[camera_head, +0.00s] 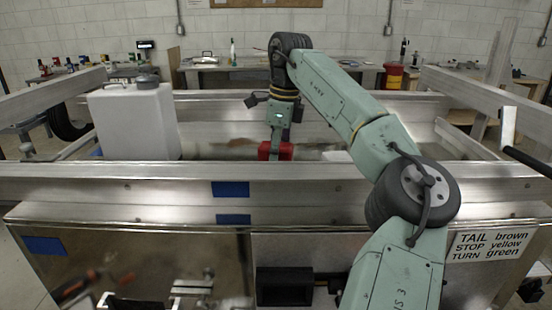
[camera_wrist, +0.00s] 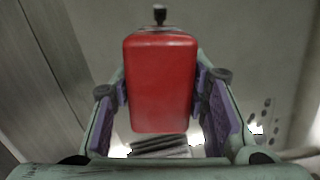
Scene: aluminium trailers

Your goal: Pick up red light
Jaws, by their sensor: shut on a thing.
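The red light (camera_wrist: 160,82) is a red block with rounded corners and a small dark stud at its top end. In the wrist view it sits between the two purple-padded fingers of my gripper (camera_wrist: 162,105), which are shut on its sides. In the head view the red light (camera_head: 275,151) shows below my wrist, inside the trailer frame behind the front rail. My gripper's fingers are mostly hidden there by the wrist and the rail. I cannot tell whether the light touches the surface beneath it.
A white tank (camera_head: 135,122) stands to the left inside the frame. The aluminium front rail (camera_head: 130,190) runs across the view between my body and the light. A side rail (camera_head: 490,95) is at the right. A workbench (camera_head: 215,66) with several items stands behind.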

